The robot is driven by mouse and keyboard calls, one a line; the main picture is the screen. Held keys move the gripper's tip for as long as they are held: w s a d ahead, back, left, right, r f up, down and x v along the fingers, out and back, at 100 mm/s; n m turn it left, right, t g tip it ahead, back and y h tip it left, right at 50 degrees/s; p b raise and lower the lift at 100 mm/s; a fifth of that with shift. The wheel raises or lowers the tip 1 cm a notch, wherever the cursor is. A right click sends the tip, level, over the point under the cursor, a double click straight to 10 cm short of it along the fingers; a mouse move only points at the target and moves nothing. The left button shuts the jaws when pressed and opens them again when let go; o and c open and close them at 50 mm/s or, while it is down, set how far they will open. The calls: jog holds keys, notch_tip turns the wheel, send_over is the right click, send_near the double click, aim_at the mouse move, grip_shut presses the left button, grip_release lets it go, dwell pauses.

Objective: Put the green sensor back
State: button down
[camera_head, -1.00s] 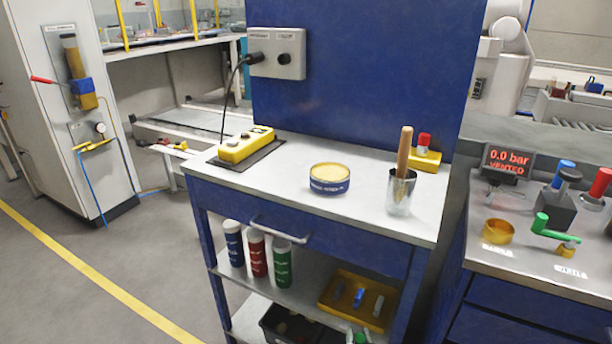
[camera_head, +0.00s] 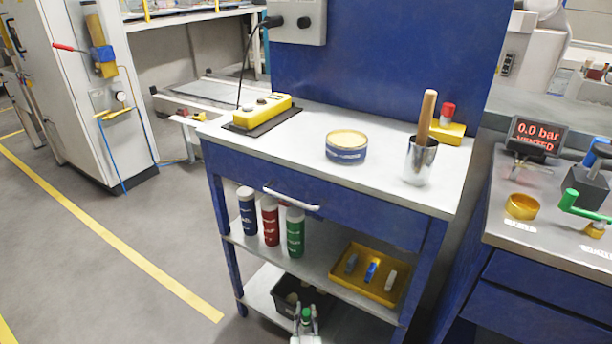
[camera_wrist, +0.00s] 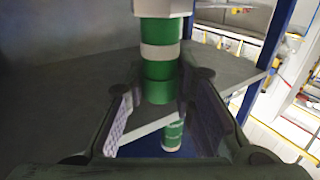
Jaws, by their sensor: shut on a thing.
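The green sensor (camera_wrist: 160,88) is a green cylinder with a pale band. In the wrist view it stands between the two fingers of my gripper (camera_wrist: 170,105), which is shut on it; a pale block sits at its top edge. In the head view my gripper (camera_head: 306,330) is at the bottom edge, with the green end of the sensor (camera_head: 306,314) showing. It is in front of the lowest shelf, left of and below a yellow tray (camera_head: 338,281). The tray holds a grey-blue, a blue and a pale grey piece, lying apart.
A dark bin (camera_head: 322,304) is on the lowest shelf, close behind my gripper. Blue, red and green canisters (camera_head: 295,232) stand on the middle shelf. The worktop (camera_head: 270,146) carries a round tin (camera_head: 346,147) and a metal cup (camera_head: 420,162). Open floor lies left.

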aim_at(306, 322)
jog(key=s+r, duration=0.2)
jog(key=s, duration=0.1)
jog(key=shift+s, duration=0.3)
jog(key=shift+s+r, duration=0.15)
jog(key=shift+s, duration=0.2)
